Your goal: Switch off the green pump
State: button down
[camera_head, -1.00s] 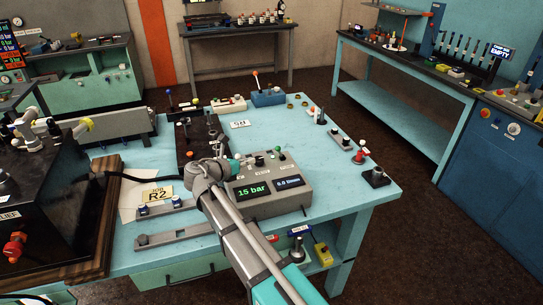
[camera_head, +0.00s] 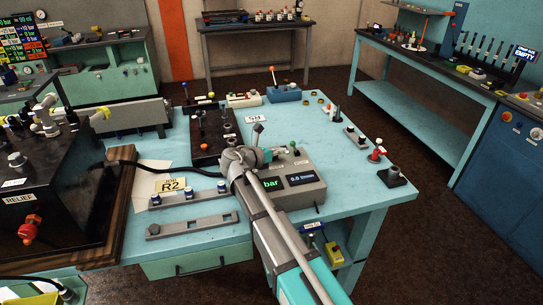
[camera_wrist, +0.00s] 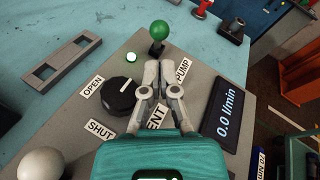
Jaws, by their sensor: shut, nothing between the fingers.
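The grey pump box (camera_head: 300,196) sits on the light-blue table. In the wrist view its green-ball lever (camera_wrist: 160,31) stands just beyond my gripper's tips, by the PUMP label (camera_wrist: 184,70). A small green lamp (camera_wrist: 131,57) is lit left of it. The green ball also shows in the head view (camera_head: 292,146). My gripper (camera_wrist: 158,64) is shut and empty over the box, apart from the lever as far as I can tell. In the head view my gripper (camera_head: 268,155) partly hides the box. The flow display (camera_wrist: 227,117) reads 0.0 l/min.
A black knob (camera_wrist: 119,96) with OPEN and SHUT labels is left of my gripper. A white ball (camera_wrist: 41,163) is at the lower left. A slotted grey bar (camera_wrist: 61,59) lies on the table. Red-topped and black fittings (camera_head: 376,154) stand right of the box.

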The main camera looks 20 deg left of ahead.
aim_at(294, 147)
jog(key=shift+x, duration=1.4)
jog(key=shift+s+a+r, duration=0.1)
jog(key=shift+a+r, duration=0.05)
jog(key=shift+a, duration=0.05)
